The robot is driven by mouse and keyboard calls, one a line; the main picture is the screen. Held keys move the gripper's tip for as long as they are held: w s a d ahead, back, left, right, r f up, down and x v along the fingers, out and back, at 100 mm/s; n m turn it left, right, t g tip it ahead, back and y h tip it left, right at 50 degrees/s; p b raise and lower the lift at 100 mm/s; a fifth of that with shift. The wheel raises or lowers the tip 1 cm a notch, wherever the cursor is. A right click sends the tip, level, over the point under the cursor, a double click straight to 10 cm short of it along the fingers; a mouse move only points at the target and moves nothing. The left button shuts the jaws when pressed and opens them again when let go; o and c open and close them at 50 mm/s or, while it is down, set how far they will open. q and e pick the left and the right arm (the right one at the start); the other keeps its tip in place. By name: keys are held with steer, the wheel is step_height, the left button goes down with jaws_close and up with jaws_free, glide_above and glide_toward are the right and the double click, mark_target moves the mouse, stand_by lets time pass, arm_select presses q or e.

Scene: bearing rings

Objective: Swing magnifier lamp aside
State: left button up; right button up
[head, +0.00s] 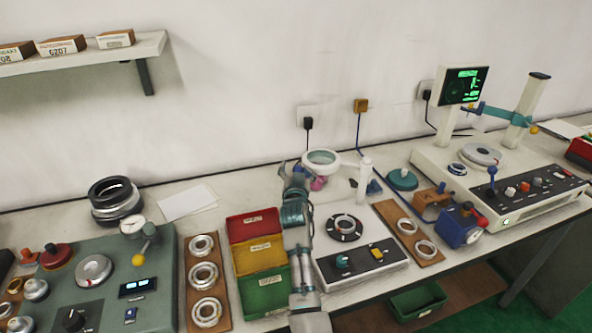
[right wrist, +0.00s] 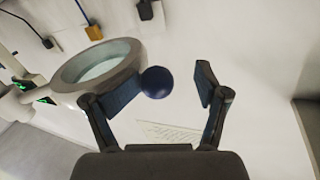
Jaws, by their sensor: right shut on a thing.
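The magnifier lamp (head: 322,158) has a pale round ring with a glass lens. It stands on a white post (head: 365,178) behind the small control box, and its ring hangs over the back of the bench. In the right wrist view the lamp ring (right wrist: 98,72) is at the left, with a dark blue ball knob (right wrist: 157,82) at its edge. My right gripper (head: 293,168) is at the left side of the ring. My left gripper is out of view.
A control box (head: 362,262) with a bearing ring on a dark disc stands in front of the lamp. Red, yellow and green bins (head: 262,293) lie left of my right arm. A wooden ring board (head: 408,232) and blue device (head: 458,228) stand to the right.

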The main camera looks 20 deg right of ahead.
stand_by(0.4)
steer(key=shift+s+a+f, duration=0.15)
steer(key=shift+s+a, duration=0.2)
steer(key=shift+s, duration=0.15)
steer(key=v, duration=1)
steer(key=shift+s, duration=0.4)
